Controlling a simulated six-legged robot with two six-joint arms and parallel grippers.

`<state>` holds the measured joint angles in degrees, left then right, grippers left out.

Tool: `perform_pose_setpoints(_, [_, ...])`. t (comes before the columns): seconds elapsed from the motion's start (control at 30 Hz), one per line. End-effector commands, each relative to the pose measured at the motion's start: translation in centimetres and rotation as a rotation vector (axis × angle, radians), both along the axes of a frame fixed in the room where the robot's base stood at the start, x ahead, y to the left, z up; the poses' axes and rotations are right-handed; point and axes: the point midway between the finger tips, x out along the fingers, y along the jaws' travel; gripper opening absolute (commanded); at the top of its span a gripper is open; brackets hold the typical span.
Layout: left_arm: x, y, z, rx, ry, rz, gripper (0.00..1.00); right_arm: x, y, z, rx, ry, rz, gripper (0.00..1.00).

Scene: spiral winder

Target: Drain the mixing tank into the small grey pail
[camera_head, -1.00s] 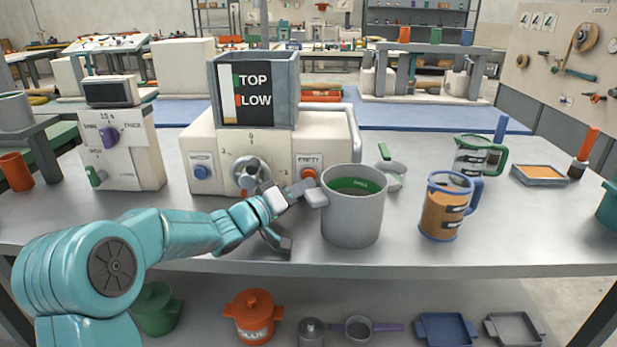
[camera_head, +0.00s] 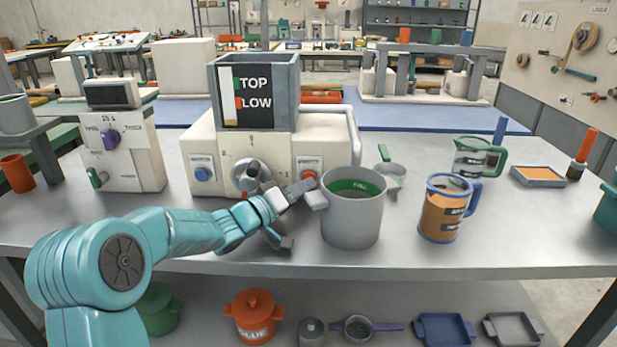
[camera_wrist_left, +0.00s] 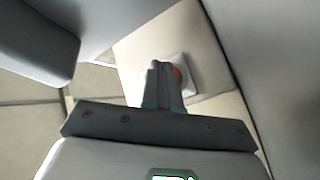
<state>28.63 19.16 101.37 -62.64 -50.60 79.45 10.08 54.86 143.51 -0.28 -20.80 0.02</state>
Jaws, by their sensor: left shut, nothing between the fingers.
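The mixing tank (camera_head: 291,82) is a grey open box with a dark window marked TOP and LOW, on top of a cream machine (camera_head: 226,150). The machine's front has a round grey knob (camera_head: 247,176), a blue button (camera_head: 202,174) and an orange button (camera_head: 309,176) under an EMPTY label. A grey pail (camera_head: 352,222) with a green band inside stands upright at the machine's front right. My left gripper (camera_head: 309,191) is shut and empty just in front of the orange button, beside the pail's rim. The wrist view shows its closed fingers (camera_wrist_left: 166,84) partly covering the orange button. My right gripper is not in view.
A blue-handled jug of orange-brown contents (camera_head: 441,214) and a green-handled jug (camera_head: 473,157) stand right of the pail. A small strainer (camera_head: 389,174) lies behind it. A cream dial machine (camera_head: 124,150) stands left.

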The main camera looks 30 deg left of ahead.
Motion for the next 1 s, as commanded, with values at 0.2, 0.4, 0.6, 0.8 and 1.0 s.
perform_pose_setpoints(0.2, [0.00, 0.00, -0.04, 0.000, 0.000, 0.000, 0.00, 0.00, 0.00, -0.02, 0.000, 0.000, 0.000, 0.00])
perform_pose_setpoints(0.4, [0.16, 0.09, -0.01, -0.001, 0.002, 0.000, 0.00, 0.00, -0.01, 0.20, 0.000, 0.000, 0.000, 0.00])
perform_pose_setpoints(0.6, [0.37, 0.21, -0.03, -0.001, 0.002, 0.000, 0.00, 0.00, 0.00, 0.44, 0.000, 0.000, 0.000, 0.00])
perform_pose_setpoints(0.8, [0.57, 0.37, 0.03, 0.000, 0.001, 0.001, 0.00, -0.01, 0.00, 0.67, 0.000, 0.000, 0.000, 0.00])
perform_pose_setpoints(1.0, [0.70, 0.46, -0.01, 0.000, -0.001, 0.001, 0.00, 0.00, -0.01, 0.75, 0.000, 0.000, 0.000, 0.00])
